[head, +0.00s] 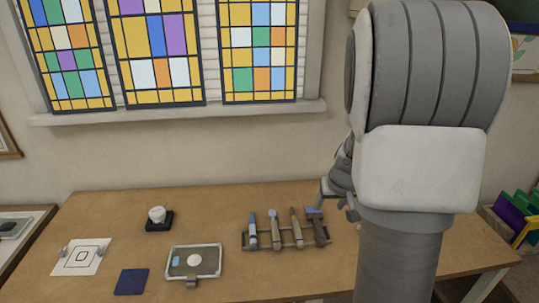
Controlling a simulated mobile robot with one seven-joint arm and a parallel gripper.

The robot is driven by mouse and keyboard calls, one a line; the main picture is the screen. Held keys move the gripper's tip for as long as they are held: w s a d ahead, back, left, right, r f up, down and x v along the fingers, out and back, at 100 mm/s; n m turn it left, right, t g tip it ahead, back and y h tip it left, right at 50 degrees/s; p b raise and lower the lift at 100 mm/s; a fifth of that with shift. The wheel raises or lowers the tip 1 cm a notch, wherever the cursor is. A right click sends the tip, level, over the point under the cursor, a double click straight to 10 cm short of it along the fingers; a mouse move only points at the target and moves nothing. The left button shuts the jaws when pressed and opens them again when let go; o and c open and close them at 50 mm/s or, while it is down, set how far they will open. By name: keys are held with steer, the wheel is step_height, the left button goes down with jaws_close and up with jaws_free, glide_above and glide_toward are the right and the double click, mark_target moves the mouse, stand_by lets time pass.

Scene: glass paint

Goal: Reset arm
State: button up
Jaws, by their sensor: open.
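My arm fills the right side of the head view. My gripper (336,203) shows small and partly hidden behind my arm, above the right end of the tool rack. Its jaws are open. A tool with a wide grey head (319,232) stands at the rack's right end, close below the gripper in the picture; I cannot tell whether they touch.
On the wooden table (110,215) are a white pot (157,214) on a black base, a framed tray (194,275), a dark blue cloth (131,281) and a patterned sheet (80,268) with small weights. Stained-glass windows (158,50) are behind. Coloured panels (510,215) stand at right.

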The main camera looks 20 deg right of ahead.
steer(key=s+a+r+n+y, duration=0.1)
steer(key=s+a+r, duration=0.2)
steer(key=a+r, duration=0.3)
steer(key=s+a+r+n+y, duration=0.15)
steer(key=a+r, duration=0.25)
steer(key=a, duration=0.4)
steer(key=s+a+r, duration=0.2)
steer(key=s+a, duration=0.2)
steer(key=s, duration=0.3)
steer(key=s+a+r+n, duration=0.1)
steer(key=s+a+r, duration=0.1)
steer(key=s, duration=0.5)
steer(key=shift+a+r+t+h, duration=0.35)
steer(key=shift+a+h, duration=0.1)
steer(key=shift+a, duration=0.45)
steer(key=shift+s, duration=0.1)
steer(key=shift+c, duration=1)
steer(key=shift+d, duration=0.1)
